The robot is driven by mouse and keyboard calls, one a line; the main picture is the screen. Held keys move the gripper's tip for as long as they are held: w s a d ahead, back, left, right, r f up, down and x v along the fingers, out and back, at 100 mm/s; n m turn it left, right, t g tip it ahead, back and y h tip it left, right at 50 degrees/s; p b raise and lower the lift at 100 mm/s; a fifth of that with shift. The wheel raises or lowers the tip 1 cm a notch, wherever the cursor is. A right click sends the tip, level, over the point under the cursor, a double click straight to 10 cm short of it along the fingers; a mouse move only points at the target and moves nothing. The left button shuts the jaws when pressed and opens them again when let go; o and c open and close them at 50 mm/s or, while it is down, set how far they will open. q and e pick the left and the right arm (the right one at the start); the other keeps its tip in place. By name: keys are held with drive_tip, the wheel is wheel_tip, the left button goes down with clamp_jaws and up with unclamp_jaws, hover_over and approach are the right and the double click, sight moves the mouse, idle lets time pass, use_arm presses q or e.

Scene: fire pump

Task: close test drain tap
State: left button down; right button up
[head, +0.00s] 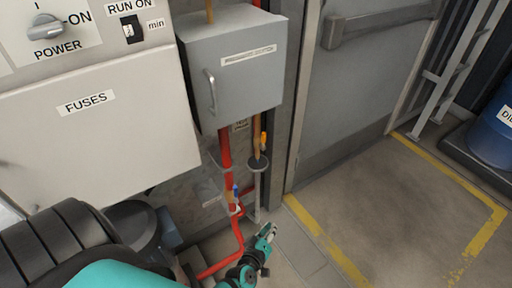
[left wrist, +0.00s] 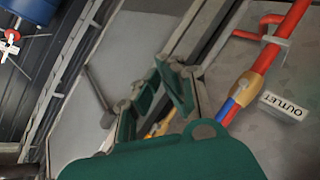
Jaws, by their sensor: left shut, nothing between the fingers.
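Two small taps show on the pipes below the grey box; no readable label tells me which is the test drain tap. One is a brass tap with a blue lever (head: 236,192) on the red pipe; it also shows in the left wrist view (left wrist: 240,92) beside an OUTLET label. The other has an orange lever (head: 264,142), higher and to the right. My left gripper (head: 268,233) is shut and empty, low in front of the pipes, below and right of the blue lever, apart from both levers. In the left wrist view its green fingers (left wrist: 165,75) partly hide something yellow.
A grey box (head: 232,70) with a handle hangs above the taps. A FUSES panel (head: 90,115) is at the left. A grey door (head: 365,75) is at the right, with clear floor (head: 400,210) edged in yellow before it. A blue drum (head: 495,125) stands far right.

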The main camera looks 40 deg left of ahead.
sight(263, 140)
use_arm(q)
drive_tip(key=w+a+r+n+y, duration=0.1)
drive_tip(key=a+r+n+y, duration=0.3)
drive_tip(key=r, duration=0.5)
drive_tip(key=w+a+r+n+t+y+b, duration=0.1)
drive_tip(key=a+r+n+y, duration=0.3)
drive_tip(key=a+r+n, duration=0.3)
wheel_tip(263, 140, up, 3)
drive_tip(key=shift+w+a+r+n, duration=0.15)
drive_tip(key=shift+a+n, duration=0.1)
drive_tip(key=shift+n, duration=0.55)
drive_tip(key=shift+w, duration=0.1)
drive_tip(key=x, duration=0.4)
drive_tip(key=w+d+x, duration=0.1)
drive_tip(key=x, duration=0.3)
drive_tip(key=d+x, duration=0.1)
drive_tip(key=x, duration=0.3)
drive_tip(key=shift+w, duration=0.6)
